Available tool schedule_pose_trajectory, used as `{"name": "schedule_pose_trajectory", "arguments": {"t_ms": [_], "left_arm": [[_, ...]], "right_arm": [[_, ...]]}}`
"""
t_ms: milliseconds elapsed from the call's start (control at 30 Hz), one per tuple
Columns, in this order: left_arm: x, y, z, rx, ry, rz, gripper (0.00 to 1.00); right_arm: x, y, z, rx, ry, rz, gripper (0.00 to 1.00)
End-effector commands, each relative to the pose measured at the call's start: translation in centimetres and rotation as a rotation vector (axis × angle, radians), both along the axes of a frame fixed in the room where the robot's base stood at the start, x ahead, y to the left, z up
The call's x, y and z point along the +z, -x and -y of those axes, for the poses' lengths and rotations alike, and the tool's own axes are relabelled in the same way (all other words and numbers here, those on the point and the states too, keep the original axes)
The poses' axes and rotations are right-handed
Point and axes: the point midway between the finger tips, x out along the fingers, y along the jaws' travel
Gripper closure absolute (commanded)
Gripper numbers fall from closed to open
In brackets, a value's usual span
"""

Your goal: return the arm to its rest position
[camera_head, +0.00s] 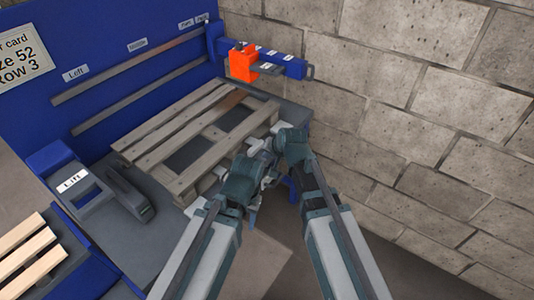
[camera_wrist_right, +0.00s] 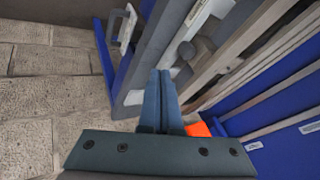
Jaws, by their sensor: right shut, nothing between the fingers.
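My right gripper (camera_head: 284,131) is over the near right corner of the wooden pallet in the head view, and its fingers are hard to make out there. In the right wrist view the same gripper (camera_wrist_right: 160,76) shows two blue-grey fingers pressed together with nothing between them. My left arm bends in beside it, and my left gripper (camera_head: 267,172) is crowded against the right arm. The left gripper's fingers cannot be told apart. Both wrists are close together in the picture; I cannot tell whether they touch.
The slatted wooden pallet (camera_head: 163,138) lies on the grey bench before a blue labelled panel (camera_head: 105,45). An orange block (camera_head: 241,65) sits on a blue rail (camera_head: 288,66) behind. A brick wall (camera_head: 430,120) stands right. A pale slatted stack (camera_head: 25,250) is lower left.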

Motion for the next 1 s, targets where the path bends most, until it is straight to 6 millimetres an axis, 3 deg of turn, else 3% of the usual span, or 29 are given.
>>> {"name": "schedule_pose_trajectory", "arguments": {"t_ms": [267, 367, 600, 700, 833, 1000], "left_arm": [[0.0, 0.0, 0.0, 0.0, 0.0, 0.0, 0.5], [0.0, 0.0, 0.0, 0.0, 0.0, 0.0, 0.5], [0.0, 0.0, 0.0, 0.0, 0.0, 0.0, 0.5], [0.0, 0.0, 0.0, 0.0, 0.0, 0.0, 0.5], [0.0, 0.0, 0.0, 0.0, 0.0, 0.0, 0.5], [0.0, 0.0, 0.0, 0.0, 0.0, 0.0, 0.5]], "right_arm": [[-0.1, 0.4, 0.0, 0.009, 0.009, -0.007, 1.0], [-1.1, 3.2, -0.1, 0.08, 0.079, -0.06, 1.0], [-4.1, 15.4, 1.9, 0.412, 0.392, -0.327, 1.0], [-4.3, 19.2, 3.2, 0.517, 0.483, -0.424, 1.0], [-4.3, 21.9, 4.2, 0.596, 0.546, -0.501, 1.0], [-4.3, 22.5, 4.5, 0.615, 0.563, -0.524, 1.0]]}}
